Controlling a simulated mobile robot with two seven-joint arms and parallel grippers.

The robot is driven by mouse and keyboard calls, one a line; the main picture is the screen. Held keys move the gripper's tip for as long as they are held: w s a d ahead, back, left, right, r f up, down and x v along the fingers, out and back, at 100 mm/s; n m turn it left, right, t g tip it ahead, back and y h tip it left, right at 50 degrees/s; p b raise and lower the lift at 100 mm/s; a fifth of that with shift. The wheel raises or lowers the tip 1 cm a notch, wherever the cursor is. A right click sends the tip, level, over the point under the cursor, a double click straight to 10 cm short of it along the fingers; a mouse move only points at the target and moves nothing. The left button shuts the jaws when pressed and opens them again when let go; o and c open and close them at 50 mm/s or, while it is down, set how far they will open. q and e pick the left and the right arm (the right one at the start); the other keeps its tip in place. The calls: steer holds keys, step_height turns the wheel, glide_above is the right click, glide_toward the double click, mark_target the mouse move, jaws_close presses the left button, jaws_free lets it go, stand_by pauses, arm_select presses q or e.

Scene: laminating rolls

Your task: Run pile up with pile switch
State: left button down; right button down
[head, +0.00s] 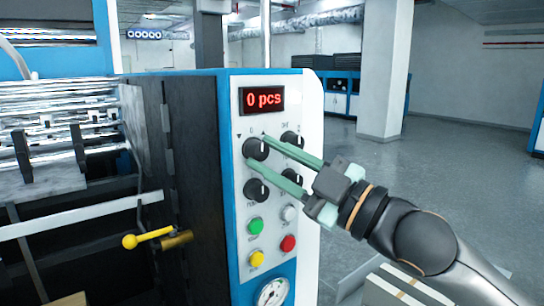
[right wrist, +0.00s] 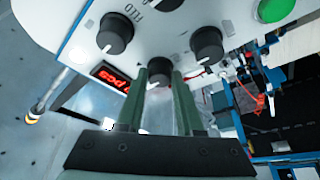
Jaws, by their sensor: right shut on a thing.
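The machine's control panel (head: 237,215) carries black knobs, and I cannot read which label says pile. My right gripper (head: 259,150) has its green fingers on either side of the upper left knob (head: 255,149) and is shut on it. In the right wrist view this knob (right wrist: 158,79) sits between the two fingertips. The red display (head: 263,99) above reads "0 pcs". My left gripper is out of view.
Below the knobs are a green button (head: 256,226), a white button (head: 289,213), a red button (head: 288,243), a yellow button (head: 257,259) and a gauge (head: 272,292). A yellow-handled lever (head: 147,237) juts out at the left. Open floor (head: 460,150) lies behind at the right.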

steer(key=c, duration=0.5)
jaws_free()
steer(key=shift+c, duration=0.2)
steer(key=b+v, duration=0.3)
steer(key=v, duration=0.9)
steer(key=shift+s+d, duration=0.15)
steer(key=shift+d, duration=0.1)
steer(key=shift+f, duration=0.1)
